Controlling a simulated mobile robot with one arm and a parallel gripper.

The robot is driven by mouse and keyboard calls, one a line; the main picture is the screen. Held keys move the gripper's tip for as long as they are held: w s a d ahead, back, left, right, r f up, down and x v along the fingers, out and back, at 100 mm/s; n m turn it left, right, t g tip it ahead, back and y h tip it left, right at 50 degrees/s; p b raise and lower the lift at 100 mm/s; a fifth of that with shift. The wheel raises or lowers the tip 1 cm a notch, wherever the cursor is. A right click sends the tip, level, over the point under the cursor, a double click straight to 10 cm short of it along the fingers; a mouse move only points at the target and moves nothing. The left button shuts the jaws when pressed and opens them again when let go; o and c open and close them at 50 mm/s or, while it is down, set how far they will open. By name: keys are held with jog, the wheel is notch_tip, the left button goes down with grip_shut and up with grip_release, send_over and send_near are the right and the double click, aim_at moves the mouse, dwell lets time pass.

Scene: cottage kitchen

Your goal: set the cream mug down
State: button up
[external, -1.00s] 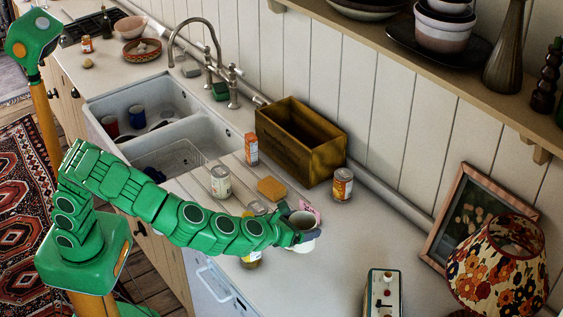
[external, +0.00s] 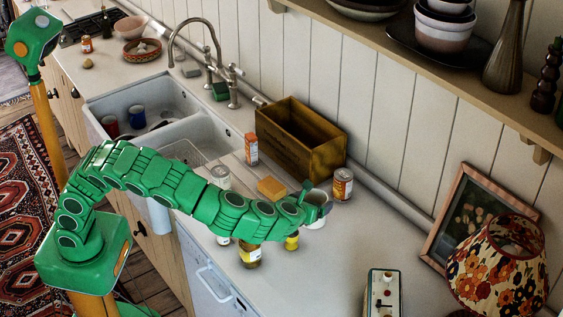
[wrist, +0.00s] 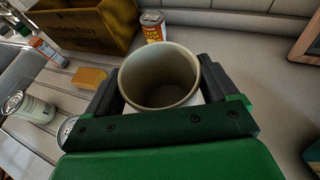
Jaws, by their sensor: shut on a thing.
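The cream mug (wrist: 160,78) is between the two fingers of my gripper (wrist: 160,92) in the wrist view, its open rim facing the camera and its inside empty. My gripper is shut on it. In the external view the mug (external: 316,222) shows partly behind my gripper (external: 318,207), over the counter (external: 345,255) to the right of the yellow sponge. Its base is mostly hidden, so I cannot tell whether it touches the counter.
A can (external: 342,184) stands close behind the mug. Jars (external: 250,256) stand below my arm.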

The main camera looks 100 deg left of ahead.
jog(key=shift+w+a+f, duration=0.15)
jog(key=shift+w+f, duration=1.35)
jog(key=shift+f, duration=0.25)
jog(key=shift+w+a+f, duration=0.15)
jog(key=shift+w+f, duration=1.35)
jog(key=shift+f, duration=0.3)
jog(key=shift+w+a+f, duration=0.15)
jog(key=shift+w+f, duration=1.35)
jog(key=shift+f, duration=0.25)
jog(key=shift+f, duration=0.15)
jog(key=o, duration=1)
jog(key=shift+o, duration=0.2)
jog(key=shift+d+r, duration=0.1)
jog(key=shift+r, duration=0.1)
jog(key=v, duration=1.2)
jog(key=shift+s, duration=0.15)
